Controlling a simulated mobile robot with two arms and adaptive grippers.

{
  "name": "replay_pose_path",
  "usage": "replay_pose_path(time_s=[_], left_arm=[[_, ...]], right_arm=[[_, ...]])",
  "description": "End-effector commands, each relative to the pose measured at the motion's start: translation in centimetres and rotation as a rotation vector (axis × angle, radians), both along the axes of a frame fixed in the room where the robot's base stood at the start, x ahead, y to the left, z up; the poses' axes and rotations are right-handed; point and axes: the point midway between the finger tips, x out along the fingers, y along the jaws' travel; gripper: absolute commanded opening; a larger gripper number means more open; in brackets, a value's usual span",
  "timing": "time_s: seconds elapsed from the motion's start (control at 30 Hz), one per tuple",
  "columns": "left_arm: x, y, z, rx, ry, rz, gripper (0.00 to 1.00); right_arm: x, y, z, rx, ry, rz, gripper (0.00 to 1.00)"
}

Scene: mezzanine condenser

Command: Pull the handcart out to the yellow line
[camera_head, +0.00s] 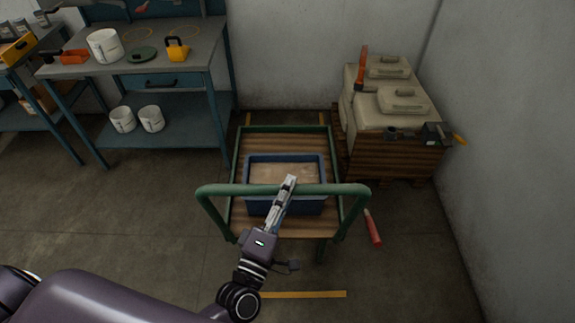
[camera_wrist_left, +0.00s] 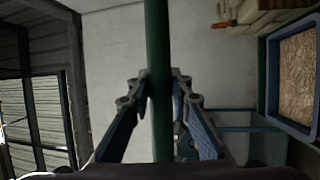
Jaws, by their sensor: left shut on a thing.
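The handcart (camera_head: 238,213) has a wooden slatted deck and a green frame, and stands in front of the back wall. Its green handle bar (camera_head: 325,189) crosses the near side of the cart. My left gripper (camera_head: 289,186) is shut on this bar near its middle. In the left wrist view the bar (camera_wrist_left: 157,60) runs upright between the two fingers of the left gripper (camera_wrist_left: 159,90). A yellow line (camera_head: 303,294) lies on the floor on the near side of the cart. My right gripper is not in view.
A blue bin (camera_head: 285,158) with tan contents rides on the deck. A red-handled tool (camera_head: 373,227) shows right of the handle. A workbench (camera_head: 190,60) is at the left. Floor nearer me is clear.

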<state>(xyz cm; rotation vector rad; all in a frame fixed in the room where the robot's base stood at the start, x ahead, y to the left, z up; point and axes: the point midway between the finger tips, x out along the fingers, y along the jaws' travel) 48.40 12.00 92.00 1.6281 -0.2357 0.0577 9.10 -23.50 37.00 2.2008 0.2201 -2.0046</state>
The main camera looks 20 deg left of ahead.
Motion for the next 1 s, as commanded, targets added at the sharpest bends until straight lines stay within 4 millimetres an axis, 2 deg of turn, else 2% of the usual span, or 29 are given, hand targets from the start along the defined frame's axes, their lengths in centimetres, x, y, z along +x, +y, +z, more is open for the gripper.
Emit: replay_pose_path(time_s=[0.1,0.33,0.87,0.9,1.0], left_arm=[[-2.2,-0.7,-0.3,0.001,0.008,-0.004,0.00],[-4.5,-1.4,-0.2,0.002,0.006,-0.003,0.00],[-5.2,-1.5,-0.2,0.002,0.004,-0.001,0.00],[-5.2,-1.5,-0.2,0.002,0.004,-0.001,0.23],[-5.2,-1.5,-0.2,0.002,0.003,-0.002,0.34]], right_arm=[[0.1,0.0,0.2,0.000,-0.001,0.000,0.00],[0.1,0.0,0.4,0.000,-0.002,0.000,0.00],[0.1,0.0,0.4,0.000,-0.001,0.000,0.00],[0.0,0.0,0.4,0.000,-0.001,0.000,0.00],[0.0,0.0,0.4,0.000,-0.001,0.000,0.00]])
